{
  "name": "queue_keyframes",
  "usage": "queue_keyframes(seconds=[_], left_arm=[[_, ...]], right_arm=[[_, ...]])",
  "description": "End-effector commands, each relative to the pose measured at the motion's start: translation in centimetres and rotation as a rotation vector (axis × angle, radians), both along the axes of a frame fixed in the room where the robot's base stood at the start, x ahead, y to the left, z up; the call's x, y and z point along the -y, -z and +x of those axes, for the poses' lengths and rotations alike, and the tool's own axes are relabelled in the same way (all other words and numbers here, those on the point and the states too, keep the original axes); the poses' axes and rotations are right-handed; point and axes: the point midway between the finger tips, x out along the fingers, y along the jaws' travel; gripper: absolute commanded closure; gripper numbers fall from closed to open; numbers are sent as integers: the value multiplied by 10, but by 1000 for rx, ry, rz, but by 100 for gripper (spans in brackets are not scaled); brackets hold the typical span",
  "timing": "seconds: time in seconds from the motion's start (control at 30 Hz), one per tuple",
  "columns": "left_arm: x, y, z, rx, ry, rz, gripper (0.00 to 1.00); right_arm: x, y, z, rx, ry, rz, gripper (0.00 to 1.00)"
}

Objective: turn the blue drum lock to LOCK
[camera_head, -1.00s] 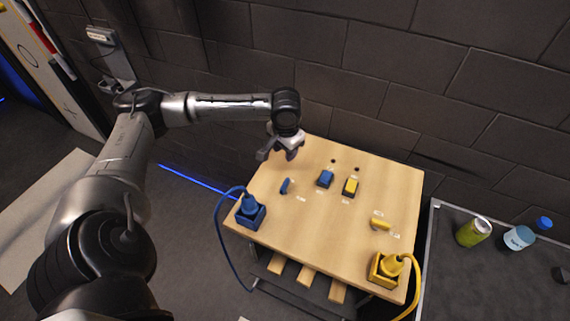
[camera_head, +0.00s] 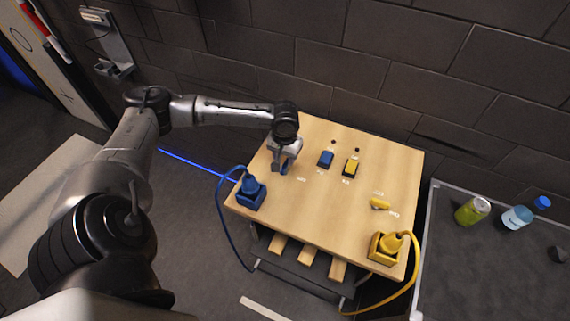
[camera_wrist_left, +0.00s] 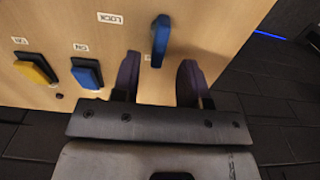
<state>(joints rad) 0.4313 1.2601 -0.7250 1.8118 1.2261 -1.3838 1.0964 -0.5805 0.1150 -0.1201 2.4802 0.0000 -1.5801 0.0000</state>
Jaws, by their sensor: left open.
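The blue drum lock (camera_wrist_left: 161,40) is a blue upright handle on the wooden board, seen in the left wrist view just beyond my fingertips. A small LOCK label (camera_wrist_left: 110,18) is printed beside it. In the head view the lock (camera_head: 284,164) is mostly covered by my left gripper (camera_head: 284,163), which hangs over it. My left gripper also shows in the left wrist view (camera_wrist_left: 158,75), its two dark fingers open with a gap between them. The handle stands roughly in line with that gap, and no contact is visible. My right gripper is in neither view.
The wooden table top (camera_head: 320,215) also carries a blue button (camera_head: 325,159), a yellow button (camera_head: 350,167), a yellow handle (camera_head: 380,203), a blue plug (camera_head: 250,189) and a yellow plug (camera_head: 388,245) with cables. A side table (camera_head: 480,270) holds a can (camera_head: 472,211) and a bottle (camera_head: 516,217). A brick wall stands behind.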

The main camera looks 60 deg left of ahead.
Motion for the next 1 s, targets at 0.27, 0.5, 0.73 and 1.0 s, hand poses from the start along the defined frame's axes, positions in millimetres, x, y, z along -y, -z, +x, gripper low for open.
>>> queue_keyframes(seconds=[0.27, 0.5, 0.73, 1.0], left_arm=[[0, 34, 0, 1, -1, -1, 60], [0, 44, 0, 0, 0, 0, 60], [0, 45, 0, 0, 1, 0, 60], [0, 45, 0, 0, 1, 0, 81]], right_arm=[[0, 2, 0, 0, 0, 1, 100], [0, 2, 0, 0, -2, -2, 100], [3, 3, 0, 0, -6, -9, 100], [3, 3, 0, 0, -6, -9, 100]])
